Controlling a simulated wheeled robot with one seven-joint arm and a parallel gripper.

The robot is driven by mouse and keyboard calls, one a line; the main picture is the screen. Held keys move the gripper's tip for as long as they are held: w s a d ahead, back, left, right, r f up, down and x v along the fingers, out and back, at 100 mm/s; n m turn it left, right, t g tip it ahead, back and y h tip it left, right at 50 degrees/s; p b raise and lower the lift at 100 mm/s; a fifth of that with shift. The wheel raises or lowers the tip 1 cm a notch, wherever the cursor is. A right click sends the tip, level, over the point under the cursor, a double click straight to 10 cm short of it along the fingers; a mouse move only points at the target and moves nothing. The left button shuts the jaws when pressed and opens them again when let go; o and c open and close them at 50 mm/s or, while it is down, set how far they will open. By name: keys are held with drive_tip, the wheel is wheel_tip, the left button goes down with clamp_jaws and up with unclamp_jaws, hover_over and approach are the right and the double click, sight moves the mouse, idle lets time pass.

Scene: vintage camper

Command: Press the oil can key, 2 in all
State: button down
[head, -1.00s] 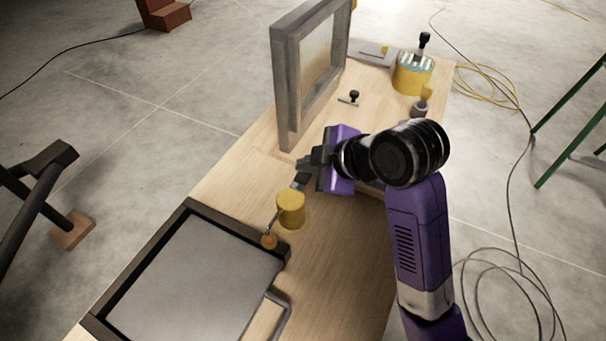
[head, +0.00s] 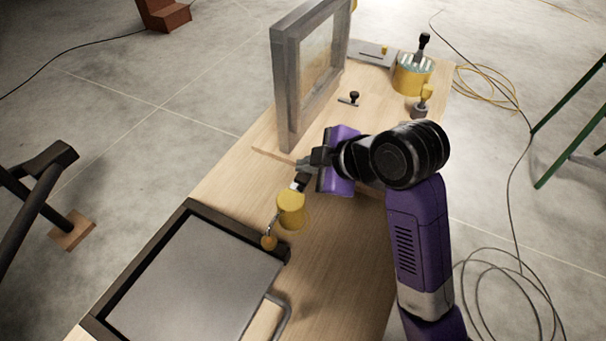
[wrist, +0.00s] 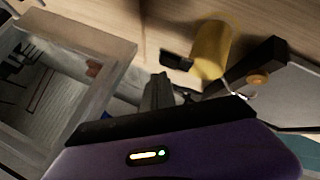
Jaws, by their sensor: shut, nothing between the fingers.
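The oil can (head: 291,209) is a small yellow can on the wooden bench, behind the black-rimmed tray. Its thin spout ends in an orange-yellow tip (head: 268,242) by the tray's corner. The can's dark key (head: 299,182) sticks out on the side toward my gripper. My gripper (head: 304,165) is shut and empty, with its fingertips just beyond the key; in the head view they look slightly apart from it. The wrist view shows the shut fingers (wrist: 159,88), the can (wrist: 211,50) and the dark key (wrist: 177,61) between them.
A black-rimmed tray (head: 192,207) fills the near left of the bench. A grey upright frame (head: 285,95) stands behind my gripper. A yellow pot (head: 411,76) and a small yellow-topped item (head: 424,98) stand at the far right. Bare bench (head: 345,250) lies right of the can.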

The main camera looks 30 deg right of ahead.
sight(306, 179)
drive_tip(key=shift+f, duration=0.1)
idle(0.6)
drive_tip(key=shift+f, duration=0.3)
drive_tip(key=shift+f+b, duration=0.45)
drive_tip(key=shift+f, duration=0.35)
idle(1.1)
drive_tip(key=shift+r, duration=0.15)
drive_tip(key=shift+r+p, duration=1)
drive_tip(key=shift+p, duration=0.1)
drive_tip(key=shift+r, duration=0.1)
wheel_tip(306, 179, up, 5)
drive_tip(key=p, duration=0.5)
idle(0.3)
